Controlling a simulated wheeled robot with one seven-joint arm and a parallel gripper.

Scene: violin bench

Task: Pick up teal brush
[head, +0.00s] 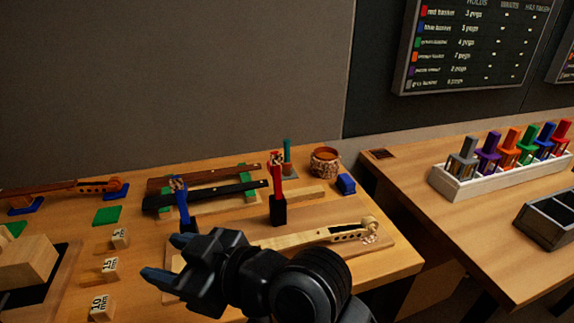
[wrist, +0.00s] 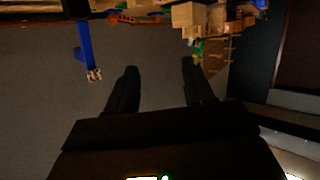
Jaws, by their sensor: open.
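The teal brush (head: 287,147) stands upright toward the back of the wooden bench, its teal upper part showing behind and just right of a red upright tool (head: 277,178). Its lower end sits in or behind a small brownish holder; I cannot tell which. I cannot make out the teal brush in the wrist view. My gripper (head: 168,258) is open and empty over the front of the bench, left of and well nearer than the brush. Its two dark fingers also show apart in the wrist view (wrist: 159,68).
A blue upright tool (head: 183,207) stands near my gripper. A pale violin neck (head: 325,236) lies along the front. A woven pot (head: 325,162) and blue block (head: 346,184) stand right of the brush. Dark and brown fingerboards (head: 215,194) lie left. Another bench (head: 480,235) is at right.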

